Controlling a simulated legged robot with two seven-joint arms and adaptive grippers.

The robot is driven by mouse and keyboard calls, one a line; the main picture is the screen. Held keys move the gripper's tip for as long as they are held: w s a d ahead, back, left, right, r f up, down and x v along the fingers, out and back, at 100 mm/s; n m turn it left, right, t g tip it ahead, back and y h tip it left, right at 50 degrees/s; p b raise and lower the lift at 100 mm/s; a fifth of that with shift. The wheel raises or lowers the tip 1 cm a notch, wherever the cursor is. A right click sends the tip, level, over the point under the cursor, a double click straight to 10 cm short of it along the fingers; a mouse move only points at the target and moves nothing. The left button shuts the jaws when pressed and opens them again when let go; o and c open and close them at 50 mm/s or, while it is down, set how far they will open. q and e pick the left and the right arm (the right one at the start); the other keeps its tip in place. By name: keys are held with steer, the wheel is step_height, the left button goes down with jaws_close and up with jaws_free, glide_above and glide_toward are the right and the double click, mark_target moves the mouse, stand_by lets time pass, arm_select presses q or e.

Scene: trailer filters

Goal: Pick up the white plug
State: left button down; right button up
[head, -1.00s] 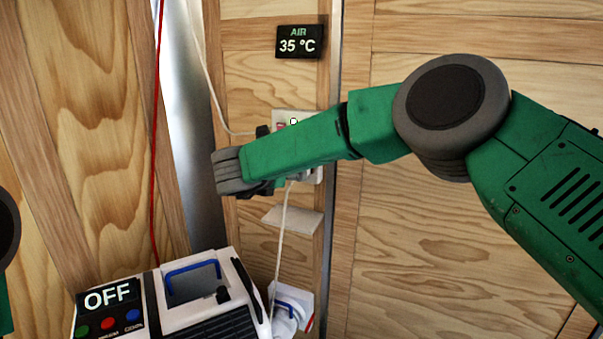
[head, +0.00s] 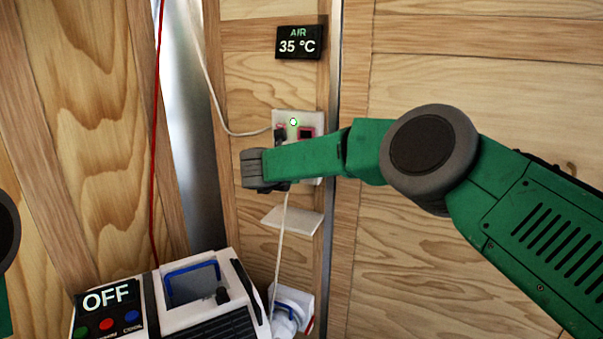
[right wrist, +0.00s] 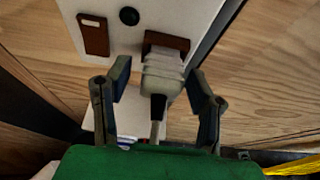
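The white plug (right wrist: 162,78) sits in a reddish-brown socket (right wrist: 166,43) on the white wall panel (head: 312,121), its cord running down from it in the right wrist view. My right gripper (right wrist: 160,69) is open, with one dark finger on each side of the plug. Gaps show between the fingers and the plug. In the head view my right wrist (head: 268,166) covers the lower part of the panel and hides the plug. Only part of my left arm shows at the left edge; its gripper is out of view.
A white cooler-like unit (head: 247,263) with an "OFF" display (head: 107,298) stands below. A small white ledge (head: 293,219) is under the panel. A white cord (head: 284,225) hangs below my wrist, and a red cable (head: 156,150) hangs at left. An air display reads 35 °C (head: 299,42).

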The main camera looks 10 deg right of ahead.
jaws_close()
steer(key=shift+s+a+r, duration=0.2)
steer(key=shift+r, duration=0.1)
steer(key=r+v, duration=0.1)
steer(key=v, duration=1.4)
steer(key=shift+r+p, duration=0.4)
steer(key=shift+p, duration=0.05)
steer(key=shift+w+d, duration=0.1)
steer(key=shift+d, duration=0.05)
steer(key=shift+s+a+f+b, duration=0.1)
steer(key=shift+s+a+b, duration=0.3)
steer(key=shift+s+a, duration=0.3)
steer(key=shift+s+a+f+b, duration=0.1)
steer(key=shift+s+a+b, duration=0.35)
steer(key=shift+s, duration=0.5)
